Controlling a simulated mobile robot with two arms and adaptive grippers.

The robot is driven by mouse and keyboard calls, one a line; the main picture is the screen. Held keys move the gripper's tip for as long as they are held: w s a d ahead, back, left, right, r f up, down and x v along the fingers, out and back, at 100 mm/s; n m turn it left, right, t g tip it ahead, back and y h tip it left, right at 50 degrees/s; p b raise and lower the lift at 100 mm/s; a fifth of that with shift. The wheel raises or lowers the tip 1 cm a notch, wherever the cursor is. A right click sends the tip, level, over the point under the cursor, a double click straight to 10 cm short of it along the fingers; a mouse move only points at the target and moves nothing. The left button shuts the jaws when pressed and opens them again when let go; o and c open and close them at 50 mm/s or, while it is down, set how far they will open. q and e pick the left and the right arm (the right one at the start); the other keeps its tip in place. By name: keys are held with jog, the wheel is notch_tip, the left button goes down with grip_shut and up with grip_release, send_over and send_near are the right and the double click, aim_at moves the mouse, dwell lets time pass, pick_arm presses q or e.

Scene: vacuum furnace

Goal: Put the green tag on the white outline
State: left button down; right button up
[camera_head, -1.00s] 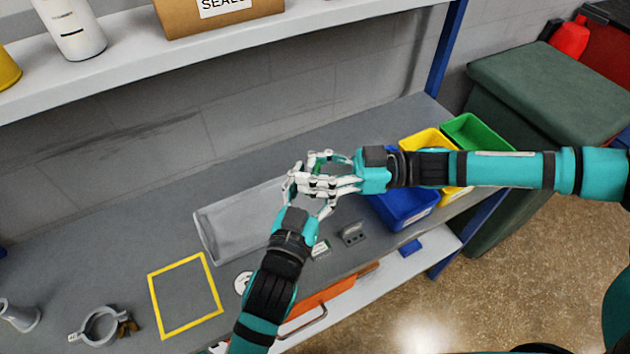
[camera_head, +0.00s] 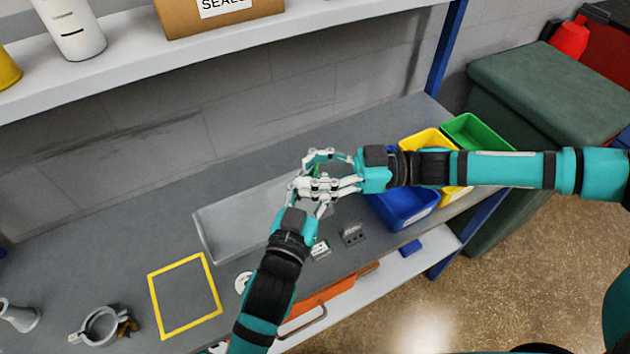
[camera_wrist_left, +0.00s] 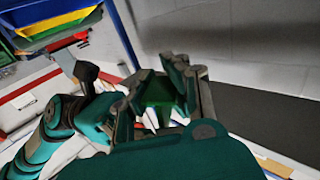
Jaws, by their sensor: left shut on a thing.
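A small green piece, likely the green tag (camera_head: 317,170), shows among the fingers of both grippers above the bench; most of it is hidden. In the left wrist view a green block (camera_wrist_left: 155,92) sits between dark fingers. My left gripper (camera_head: 314,184) reaches up from the lower left and is shut on the green tag. My right gripper (camera_head: 305,172) comes in from the right, its fingers overlapping the left fingertips; I cannot tell whether it touches the tag. A round white marking (camera_head: 242,283) lies on the bench, partly covered by my left arm; I cannot tell if it is the white outline.
A yellow square outline (camera_head: 151,290) lies left of my left arm. A grey tray (camera_head: 225,245) is behind the grippers. A clamp ring (camera_head: 98,327) is at front left. Blue (camera_head: 405,205), yellow (camera_head: 462,192) and green (camera_head: 480,130) bins stand right. A grey bracket (camera_head: 352,234) lies nearby.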

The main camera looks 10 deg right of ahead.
jog(key=o, duration=0.4)
jog(key=shift+o, duration=0.2)
